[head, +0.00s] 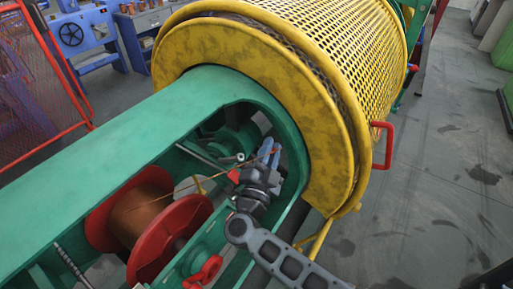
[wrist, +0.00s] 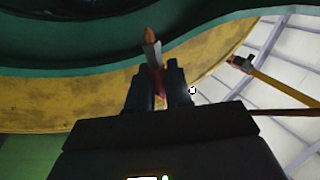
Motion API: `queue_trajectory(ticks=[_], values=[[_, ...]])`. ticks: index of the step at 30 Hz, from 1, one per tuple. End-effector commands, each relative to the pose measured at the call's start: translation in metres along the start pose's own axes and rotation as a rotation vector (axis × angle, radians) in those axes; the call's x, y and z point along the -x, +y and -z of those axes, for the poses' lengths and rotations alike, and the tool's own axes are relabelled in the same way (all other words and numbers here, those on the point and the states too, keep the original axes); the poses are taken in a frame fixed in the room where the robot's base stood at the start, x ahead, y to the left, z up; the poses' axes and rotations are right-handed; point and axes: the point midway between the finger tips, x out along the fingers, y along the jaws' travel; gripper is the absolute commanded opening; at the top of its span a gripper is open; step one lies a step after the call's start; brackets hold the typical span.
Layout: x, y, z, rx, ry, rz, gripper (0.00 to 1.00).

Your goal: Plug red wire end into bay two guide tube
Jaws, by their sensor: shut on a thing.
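My gripper (head: 270,150) is inside the bay opening of the green frame, close to the yellow drum ring. In the wrist view its dark fingers (wrist: 160,75) are shut on the red wire end (wrist: 152,52), which has a grey sleeve and a copper-coloured tip sticking out beyond the fingertips. A copper-coloured wire (head: 205,186) runs from the spool (head: 140,213) with red flanges towards my gripper. A thin grey tube (head: 203,156) lies left of my gripper; I cannot tell whether it is the guide tube. The tip looks free in the wrist view.
The green frame (head: 130,135) walls the bay on both sides. The yellow mesh drum (head: 340,45) and its ring (head: 325,130) stand just beyond. A red handle (head: 386,146) juts from the ring. A red mesh fence (head: 40,85) is at left; floor at right is clear.

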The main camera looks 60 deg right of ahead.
Motion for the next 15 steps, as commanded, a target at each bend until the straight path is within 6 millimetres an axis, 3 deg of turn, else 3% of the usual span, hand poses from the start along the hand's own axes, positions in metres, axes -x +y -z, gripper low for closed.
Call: queue_trajectory(ticks=[12,15], values=[[0.0004,-0.0012,0.0005,-0.001,-0.001,0.0,0.0],[0.0012,0.0006,-0.0079,-0.003,-0.001,0.001,0.0]])
